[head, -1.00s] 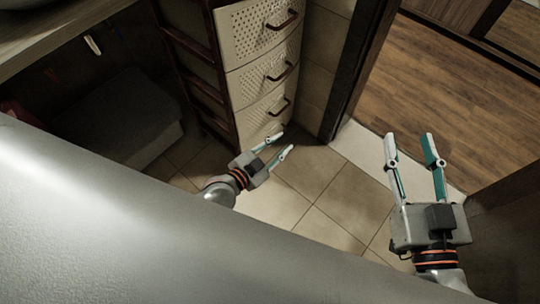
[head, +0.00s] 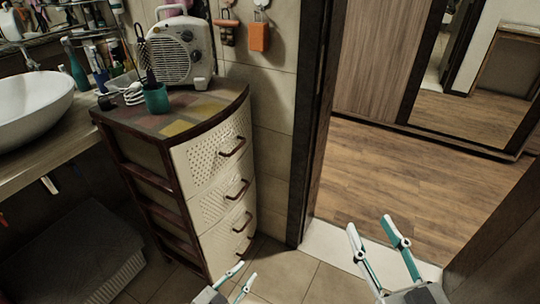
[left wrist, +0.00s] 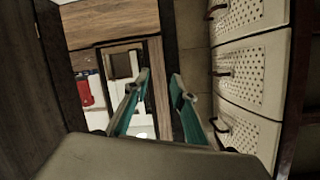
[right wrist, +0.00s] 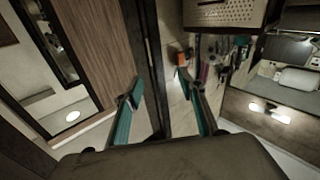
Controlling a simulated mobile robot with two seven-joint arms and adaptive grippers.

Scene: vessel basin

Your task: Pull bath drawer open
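The bath drawer unit (head: 175,165) is a dark wood cabinet with a stack of cream perforated drawers. Each drawer has a brown bar handle, such as the top handle (head: 233,148); all the drawers look shut. The drawer fronts also show at the right of the left wrist view (left wrist: 245,75). My left gripper (head: 239,279) is open and empty, low in front of the lower drawers and apart from them. My right gripper (head: 372,226) is open and empty, in front of the doorway to the right of the cabinet.
A heater (head: 177,50) and a teal cup (head: 156,98) stand on the cabinet top. A white basin (head: 30,105) on a counter is at the left. The doorway's dark frame (head: 310,130) stands right of the cabinet. Tiled floor (head: 285,270) in front is clear.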

